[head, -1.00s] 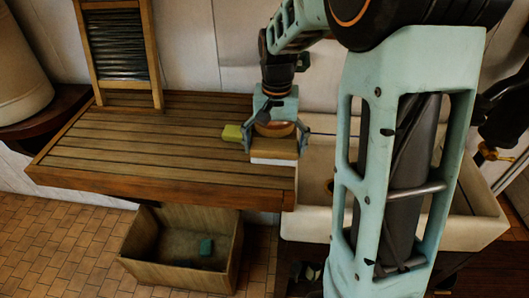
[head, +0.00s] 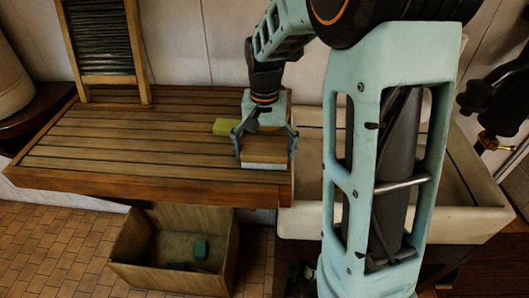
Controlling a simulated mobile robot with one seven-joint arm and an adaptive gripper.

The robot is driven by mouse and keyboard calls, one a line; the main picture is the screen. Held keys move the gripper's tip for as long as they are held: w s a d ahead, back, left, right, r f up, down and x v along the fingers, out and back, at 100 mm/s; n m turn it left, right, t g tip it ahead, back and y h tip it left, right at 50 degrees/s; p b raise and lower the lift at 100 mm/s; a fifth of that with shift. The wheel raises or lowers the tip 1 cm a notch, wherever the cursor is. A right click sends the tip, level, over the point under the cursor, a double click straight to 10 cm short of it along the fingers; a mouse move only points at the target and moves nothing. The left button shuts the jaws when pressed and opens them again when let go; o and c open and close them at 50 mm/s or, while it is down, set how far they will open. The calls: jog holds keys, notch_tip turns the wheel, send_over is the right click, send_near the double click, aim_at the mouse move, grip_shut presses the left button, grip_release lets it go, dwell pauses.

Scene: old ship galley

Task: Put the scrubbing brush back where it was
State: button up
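My gripper (head: 265,148) points down at the right end of the slatted wooden board (head: 120,145). Its fingers are spread, one on each side of a tan block with a pale lower edge (head: 265,157). This block looks like the scrubbing brush, but I cannot be sure. I cannot tell whether the fingers press on it or only stand beside it.
A washboard (head: 103,45) stands at the back left. A pale sink (head: 480,215) adjoins on the right. A wooden crate (head: 150,278) with small dark green blocks stands below. The board's left side is clear.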

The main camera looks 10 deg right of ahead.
aim_at(264, 149)
jog(key=shift+o, duration=1.2)
jog(key=shift+w+r, duration=0.1)
jog(key=shift+r, duration=0.2)
notch_tip(264, 149, up, 12)
jog(key=shift+f, duration=0.15)
